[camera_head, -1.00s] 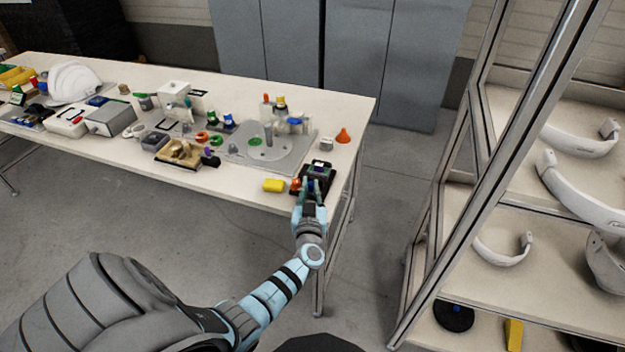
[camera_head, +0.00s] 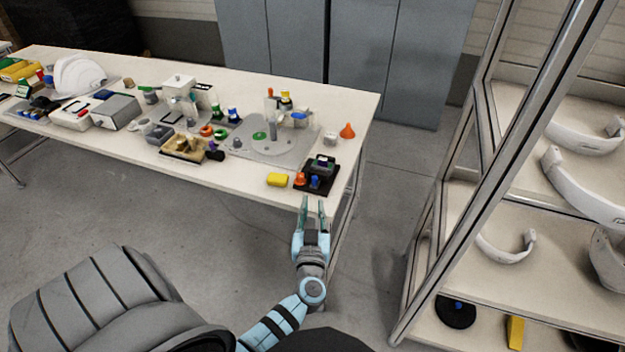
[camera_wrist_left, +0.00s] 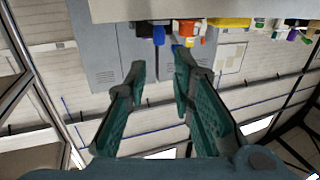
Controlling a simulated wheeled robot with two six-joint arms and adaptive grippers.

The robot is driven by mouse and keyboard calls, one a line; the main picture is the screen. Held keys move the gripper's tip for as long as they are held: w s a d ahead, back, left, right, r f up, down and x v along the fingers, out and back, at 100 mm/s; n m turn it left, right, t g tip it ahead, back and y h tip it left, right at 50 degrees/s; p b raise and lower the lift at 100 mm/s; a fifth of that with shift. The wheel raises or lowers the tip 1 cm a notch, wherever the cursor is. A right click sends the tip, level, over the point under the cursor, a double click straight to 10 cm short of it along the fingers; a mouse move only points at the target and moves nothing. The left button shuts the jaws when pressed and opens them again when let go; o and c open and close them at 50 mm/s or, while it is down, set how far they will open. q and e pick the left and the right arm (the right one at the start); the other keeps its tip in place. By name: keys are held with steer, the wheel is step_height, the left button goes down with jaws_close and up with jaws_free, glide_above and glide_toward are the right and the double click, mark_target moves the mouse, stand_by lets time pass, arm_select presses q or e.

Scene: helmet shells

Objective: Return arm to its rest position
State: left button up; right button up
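My left gripper (camera_head: 313,205) is at the front right corner of the table, just off its front edge, with its fingers apart and nothing between them. In the left wrist view the two green fingers (camera_wrist_left: 155,75) are spread, with empty space between them. A black tray (camera_head: 327,186) with a dark device (camera_head: 320,166), a blue piece (camera_head: 315,181) and an orange piece (camera_head: 299,179) lies on the table just beyond the fingertips. My right gripper does not show in either view.
A metal-framed shelf (camera_head: 470,190) with white curved bands stands at the right. Open floor lies between.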

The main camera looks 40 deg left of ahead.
arm_select(q)
steer(key=v, duration=0.3)
stand_by(0.5)
